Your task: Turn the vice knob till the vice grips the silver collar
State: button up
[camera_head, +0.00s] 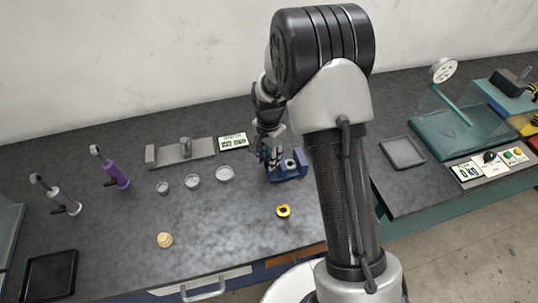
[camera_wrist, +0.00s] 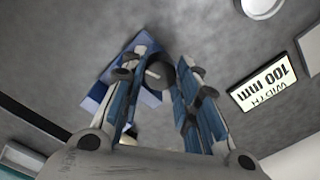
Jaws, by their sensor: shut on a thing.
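The blue vice (camera_head: 290,174) stands on the dark bench, right of centre, and shows partly behind my fingers in the wrist view (camera_wrist: 97,92). The silver collar (camera_head: 291,163) is a small pale ring at the vice; I cannot tell whether the jaws touch it. My gripper (camera_head: 271,160) points down at the vice's left end. In the wrist view, the fingers are shut around the dark vice knob (camera_wrist: 158,72), which is partly hidden between them.
Several silver rings (camera_head: 224,174) lie left of the vice. A gold-and-black ring (camera_head: 283,211) lies in front of it. A grey rail fixture (camera_head: 183,150) and a small display sign (camera_head: 233,141) stand behind. A grey tray (camera_head: 403,152) is at right.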

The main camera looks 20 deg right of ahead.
jog(key=shift+m, duration=1.6)
jog(key=o, duration=1.1)
jog(key=shift+c, duration=0.2)
notch_tip(320, 180, up, 12)
